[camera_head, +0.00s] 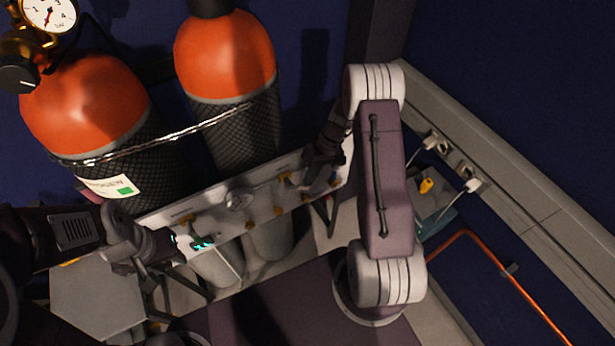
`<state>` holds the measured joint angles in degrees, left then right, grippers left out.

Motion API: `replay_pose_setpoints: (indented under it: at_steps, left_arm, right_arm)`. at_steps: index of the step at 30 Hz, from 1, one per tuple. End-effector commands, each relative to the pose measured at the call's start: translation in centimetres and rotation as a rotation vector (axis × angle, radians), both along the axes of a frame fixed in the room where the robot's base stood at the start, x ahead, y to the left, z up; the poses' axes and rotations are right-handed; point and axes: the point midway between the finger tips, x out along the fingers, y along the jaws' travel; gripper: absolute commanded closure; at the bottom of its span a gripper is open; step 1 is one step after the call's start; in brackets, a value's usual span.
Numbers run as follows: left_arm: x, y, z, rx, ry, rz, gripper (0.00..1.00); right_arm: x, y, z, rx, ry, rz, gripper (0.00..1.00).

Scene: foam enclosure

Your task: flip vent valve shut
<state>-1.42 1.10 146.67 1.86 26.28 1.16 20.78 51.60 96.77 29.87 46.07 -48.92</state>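A pale valve panel (262,205) runs slantwise in front of two gas cylinders. Which fitting is the vent valve I cannot tell. My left gripper (178,245) is at the panel's left end, beside a small teal-lit part (202,243); its fingers are too dark to read. My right gripper (322,172) is at the panel's right end, over or close to its face. Its dark fingers partly hide the panel there, and I cannot see whether they touch a handle.
Two orange-topped cylinders (225,55) stand behind the panel, held by a chain (160,142). A pressure gauge (48,14) tops the left one.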

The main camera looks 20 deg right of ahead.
Motion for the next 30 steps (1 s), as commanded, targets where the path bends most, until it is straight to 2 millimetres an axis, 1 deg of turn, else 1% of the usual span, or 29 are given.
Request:
replay_pose_setpoints:
  at_steps: [1,15,21,30]
  left_arm:
    - [0.0,0.0,-0.9,0.000,0.000,0.000,0.64]
    - [0.0,0.0,-4.2,0.000,0.000,0.000,0.64]
    - [0.0,0.0,-5.2,0.000,0.000,0.000,0.64]
    - [0.0,0.0,-6.2,0.000,0.000,0.000,0.64]
  right_arm:
    - [0.0,0.0,-0.8,-0.001,0.000,0.000,1.00]
    - [-0.2,1.1,-3.6,-0.002,0.001,0.002,1.00]
    - [-0.2,1.7,-4.4,-0.003,0.000,0.001,1.00]
    - [-0.3,2.7,-5.1,-0.002,0.002,0.001,1.00]
